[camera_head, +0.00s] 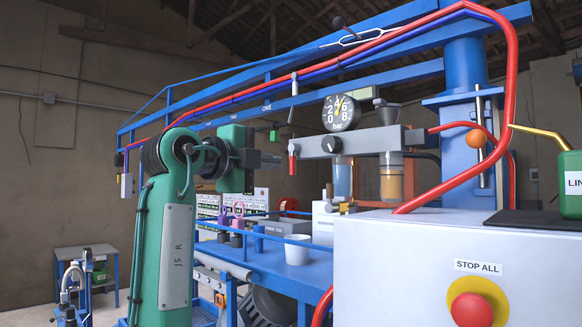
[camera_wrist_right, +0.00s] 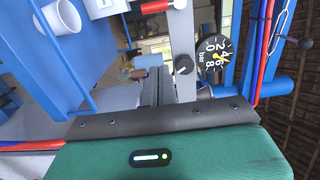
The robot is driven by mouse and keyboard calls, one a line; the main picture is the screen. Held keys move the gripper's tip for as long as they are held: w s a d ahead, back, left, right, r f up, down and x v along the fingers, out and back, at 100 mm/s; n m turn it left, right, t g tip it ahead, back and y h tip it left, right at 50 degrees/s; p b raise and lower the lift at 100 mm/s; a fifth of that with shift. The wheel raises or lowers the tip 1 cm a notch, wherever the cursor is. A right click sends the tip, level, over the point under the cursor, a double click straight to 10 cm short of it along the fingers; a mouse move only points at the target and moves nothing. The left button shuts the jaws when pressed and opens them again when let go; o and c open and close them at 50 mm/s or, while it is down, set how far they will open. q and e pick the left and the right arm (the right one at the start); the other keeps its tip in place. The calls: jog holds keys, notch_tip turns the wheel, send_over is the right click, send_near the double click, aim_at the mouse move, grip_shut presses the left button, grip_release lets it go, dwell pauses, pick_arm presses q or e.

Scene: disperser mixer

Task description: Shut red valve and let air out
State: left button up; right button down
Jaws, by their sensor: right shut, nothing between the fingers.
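The red valve (camera_head: 292,162) has a red handle hanging down at the left end of the grey manifold bar. In the right wrist view the red handle (camera_wrist_right: 155,7) is at the top edge, partly cut off. The round black pressure gauge (camera_head: 341,113) sits above the bar, its yellow needle between 4 and 6 bar. It also shows in the wrist view (camera_wrist_right: 214,56). My right gripper (camera_head: 274,159) is shut and empty, just left of the red handle in the head view; I cannot tell whether they touch. My left gripper is out of view.
The manifold bar (camera_head: 362,141) carries a black knob (camera_head: 332,144). Red and blue hoses run along the blue overhead frame. A white cup (camera_head: 298,249) stands on the blue bench. A white box with a red stop button (camera_head: 471,310) fills the lower right foreground.

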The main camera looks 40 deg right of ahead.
aim_at(293, 162)
jog(key=w+d+p, duration=0.5)
jog(key=d, duration=0.5)
jog(key=shift+w+d, duration=0.2)
jog(key=shift+d, duration=0.1)
dwell(0.4)
